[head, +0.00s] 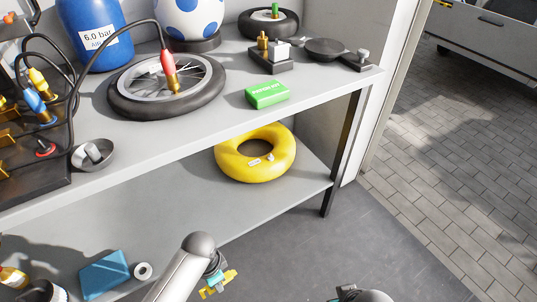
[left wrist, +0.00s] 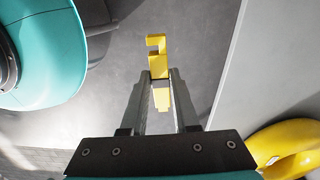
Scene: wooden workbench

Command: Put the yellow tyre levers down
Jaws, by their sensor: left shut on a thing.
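The yellow tyre levers (left wrist: 156,50) are between the fingers of my left gripper (left wrist: 160,78) in the left wrist view. The gripper is shut on them, and they stick out past the fingertips with a notched end. In the head view the levers (head: 230,277) show as a small yellow piece by my left gripper (head: 215,280), low in the picture, in front of the bench and over the dark floor. Much of them is hidden there. They touch no surface that I can see.
The workbench top (head: 215,125) holds a wheel (head: 200,98), a green box (head: 267,94) and a metal cup (head: 108,158). A yellow inflated ring (head: 235,168) lies on the lower shelf (head: 190,205). A blue block (head: 105,272) lies lower left.

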